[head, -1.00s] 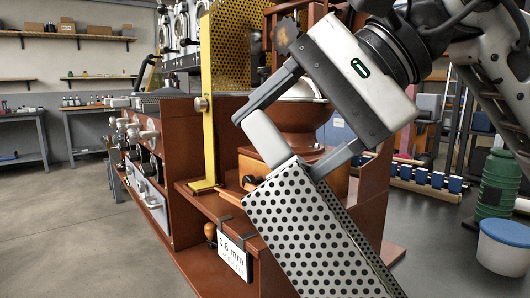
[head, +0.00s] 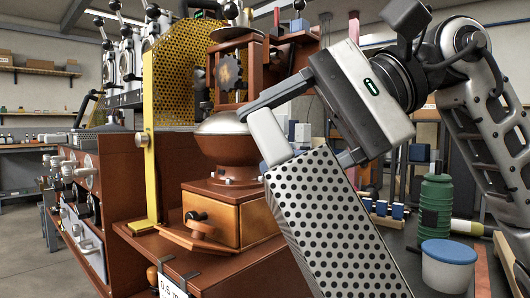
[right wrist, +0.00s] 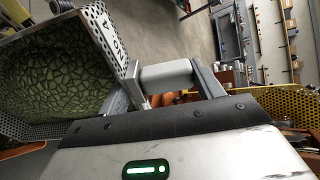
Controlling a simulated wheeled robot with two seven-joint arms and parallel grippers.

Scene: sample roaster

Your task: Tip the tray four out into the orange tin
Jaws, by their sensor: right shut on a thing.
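My right gripper (head: 305,140) is shut on the light grey handle of a perforated metal tray (head: 335,225). The tray hangs down and to the right from the gripper in the head view, with its dotted wall facing me. In the right wrist view, the tray (right wrist: 115,35) bears a black 4 on its wall and holds many green beans (right wrist: 50,72). The gripper also shows there (right wrist: 168,82), its fingers at the handle's ends. The tray's lower end is cut off in the head view. I cannot make out the orange tin. My left gripper is not in view.
A wooden grinder (head: 225,180) with a drawer stands on a red-brown bench (head: 215,268) left of the tray. A yellow perforated screen (head: 170,75) rises behind it. A green ribbed jar (head: 434,208) and a blue-lidded tub (head: 447,268) stand at the right.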

